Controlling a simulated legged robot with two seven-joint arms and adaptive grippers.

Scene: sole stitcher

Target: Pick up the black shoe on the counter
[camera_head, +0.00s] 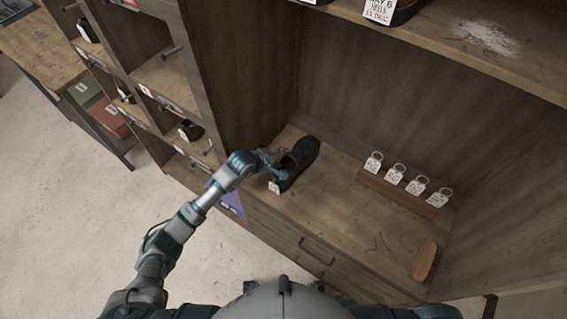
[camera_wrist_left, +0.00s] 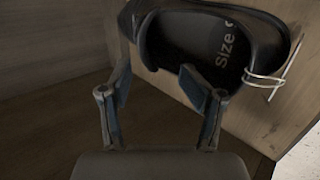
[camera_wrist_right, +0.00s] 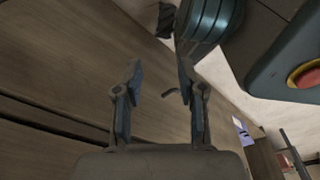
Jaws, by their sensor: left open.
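The black shoe (camera_head: 304,154) lies on the wooden counter (camera_head: 335,205), with a white tag (camera_head: 273,187) at its near end. My left gripper (camera_head: 275,160) is open at the shoe's near, left side. In the left wrist view, the shoe (camera_wrist_left: 275,28) fills the upper part, with "Size" lettering inside its opening and a pale string at its right. The open fingers (camera_wrist_left: 155,72) reach up to the shoe's rim; whether they touch it I cannot tell. My right gripper (camera_wrist_right: 160,66) is open and empty in front of wooden drawer fronts, and is hidden in the head view.
A wooden block with several ringed tags (camera_head: 400,192) stands right of the shoe. A brown brush-like object (camera_head: 424,261) lies at the right front. A side panel (camera_head: 235,75) rises left of the shoe, and a shelf (camera_head: 460,45) hangs above. Drawers with handles lie below the counter.

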